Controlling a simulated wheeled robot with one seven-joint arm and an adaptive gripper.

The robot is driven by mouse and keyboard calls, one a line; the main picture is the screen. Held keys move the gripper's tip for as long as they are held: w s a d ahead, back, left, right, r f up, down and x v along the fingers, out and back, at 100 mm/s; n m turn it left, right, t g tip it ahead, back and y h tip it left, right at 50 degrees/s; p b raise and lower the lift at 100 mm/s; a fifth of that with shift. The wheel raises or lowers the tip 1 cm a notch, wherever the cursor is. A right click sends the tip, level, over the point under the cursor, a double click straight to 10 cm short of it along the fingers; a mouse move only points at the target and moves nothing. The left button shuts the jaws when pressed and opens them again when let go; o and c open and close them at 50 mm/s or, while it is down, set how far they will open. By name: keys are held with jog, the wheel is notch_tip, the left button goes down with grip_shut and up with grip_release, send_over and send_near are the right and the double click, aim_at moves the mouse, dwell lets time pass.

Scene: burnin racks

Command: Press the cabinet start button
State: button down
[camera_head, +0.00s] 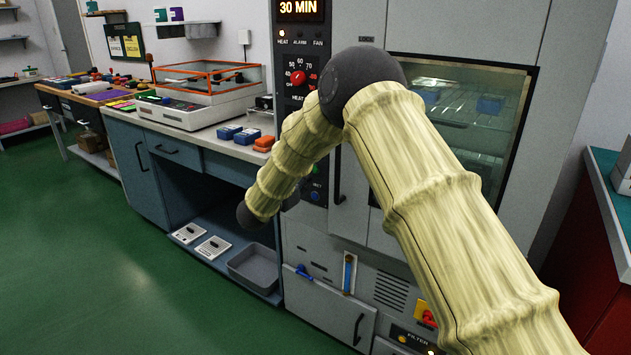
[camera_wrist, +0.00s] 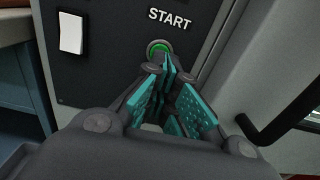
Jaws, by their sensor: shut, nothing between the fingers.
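In the wrist view, the start button (camera_wrist: 158,47) is a round button with a green ring, under the white word START on the cabinet's dark panel (camera_wrist: 115,60). My gripper (camera_wrist: 172,68) has teal ridged finger pads, with the fingertips together just below the button in the picture. The tips overlap the button's lower edge; I cannot tell whether they touch it.
A black handle (camera_wrist: 285,115) stands out at the right of the panel, close to my gripper. A white rocker switch (camera_wrist: 72,33) is on the left. The bench (camera_head: 215,145) adjoins the cabinet, with a grey bin (camera_head: 255,272) on its lower shelf. Green floor is clear at left.

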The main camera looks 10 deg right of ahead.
jog(key=p+v, duration=0.1)
jog(key=v, duration=0.9)
jog(key=shift+a+f, duration=0.15)
jog(key=shift+a, duration=0.2)
jog(key=shift+s, duration=0.1)
jog(key=s+d+f+n+y, duration=0.3)
jog(key=s+f+n+y, duration=0.15)
jog(key=f+n, duration=0.65)
jog(key=s+d+f+n+y, duration=0.25)
jog(key=s+f+n, duration=0.5)
jog(key=f, duration=0.65)
jog(key=s+d+f+n+g+y, duration=0.2)
jog(key=s+f+n+g, duration=0.1)
jog(key=s+f+n, duration=0.6)
jog(key=s+d+f+n+g+y, duration=0.25)
jog(key=s+f+n, duration=0.45)
jog(key=s, duration=0.4)
jog(key=s+d+f+n+g+y, duration=0.1)
jog(key=s+d+n+g, duration=0.3)
jog(key=s, duration=0.9)
jog(key=s+f+n+g+y, duration=0.1)
jog(key=s+n+g, duration=0.2)
jog(key=s+n, duration=0.75)
notch_tip(320, 180, up, 21)
jog(key=s+m+p, duration=0.2)
jog(key=m+p, duration=0.2)
jog(key=p, duration=1.7)
jog(key=shift+s, duration=0.3)
